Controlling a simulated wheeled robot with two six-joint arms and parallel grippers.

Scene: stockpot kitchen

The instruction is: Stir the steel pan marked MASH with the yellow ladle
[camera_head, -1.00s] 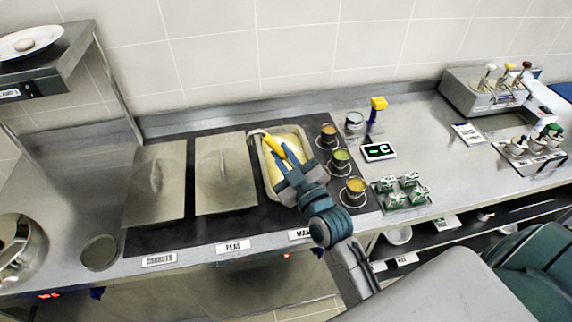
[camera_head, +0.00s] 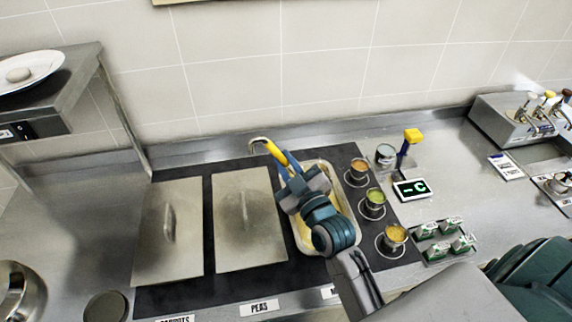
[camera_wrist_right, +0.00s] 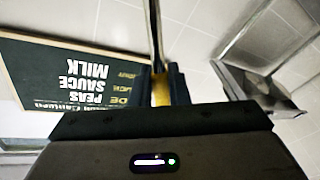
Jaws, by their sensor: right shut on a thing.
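The yellow ladle (camera_head: 276,153) has a yellow handle with a hooked steel end showing at the back left. My right gripper (camera_head: 288,178) is shut on this handle, over the back left of the steel MASH pan (camera_head: 352,213). The pan is open and holds pale yellow mash; my gripper and wrist cover much of it. Its front label is partly hidden. In the right wrist view the yellow handle (camera_wrist_right: 160,92) sits between the fingers, with a thin steel shaft above. The ladle's bowl is hidden, so I cannot tell how it meets the mash. My left gripper is not in view.
Lidded pans (camera_head: 167,228) and (camera_head: 245,222) stand left of the MASH pan. Several small filled pots (camera_head: 375,203) line its right side. A digital display (camera_head: 412,189), a yellow-topped blue tool (camera_head: 413,137) and a carton tray (camera_head: 445,240) are farther right.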

